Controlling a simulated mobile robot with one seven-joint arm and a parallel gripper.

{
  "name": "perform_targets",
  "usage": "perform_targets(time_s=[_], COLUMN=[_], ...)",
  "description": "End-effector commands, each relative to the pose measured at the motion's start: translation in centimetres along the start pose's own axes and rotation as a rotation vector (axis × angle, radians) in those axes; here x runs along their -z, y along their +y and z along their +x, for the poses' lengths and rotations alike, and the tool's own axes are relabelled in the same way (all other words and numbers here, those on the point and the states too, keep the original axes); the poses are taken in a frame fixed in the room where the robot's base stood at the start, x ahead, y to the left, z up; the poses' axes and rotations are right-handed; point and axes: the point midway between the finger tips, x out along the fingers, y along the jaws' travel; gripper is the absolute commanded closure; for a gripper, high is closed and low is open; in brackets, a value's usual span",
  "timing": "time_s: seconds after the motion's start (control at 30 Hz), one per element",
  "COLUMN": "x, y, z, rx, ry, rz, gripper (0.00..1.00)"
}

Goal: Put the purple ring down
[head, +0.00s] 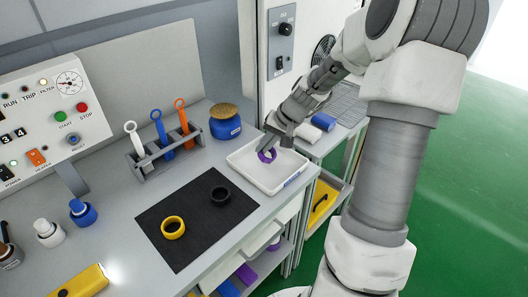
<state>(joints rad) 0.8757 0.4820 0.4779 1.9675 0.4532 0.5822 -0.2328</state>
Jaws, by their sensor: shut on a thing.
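The purple ring (267,156) is held by my gripper (271,147) over the white tray (248,175), near its back side. My gripper is shut on the ring, and its fingers partly hide it. I cannot tell whether the ring touches the tray floor. A yellow ring (173,228) and a black ring (221,195) lie apart on the dark mat (191,239) to the left of the tray. The rest of the tray shows empty.
A blue jar (225,125) stands behind the tray. A rack (166,165) holds several wrenches at the back. Small bottles (84,212) and a yellow box (83,283) are at the left. A blue and white item (322,122) lies on the side bench.

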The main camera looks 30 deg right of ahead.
Motion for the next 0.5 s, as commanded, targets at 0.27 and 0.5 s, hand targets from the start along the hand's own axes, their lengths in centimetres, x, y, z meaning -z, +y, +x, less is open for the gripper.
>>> perform_targets(time_s=[0.27,0.5], x=[-0.2,-0.3], y=[0.9,1.1], z=[1.6,2.0], rx=[0.000,0.000], ry=[0.000,0.000], rz=[0.000,0.000], gripper=[1.00,0.92])
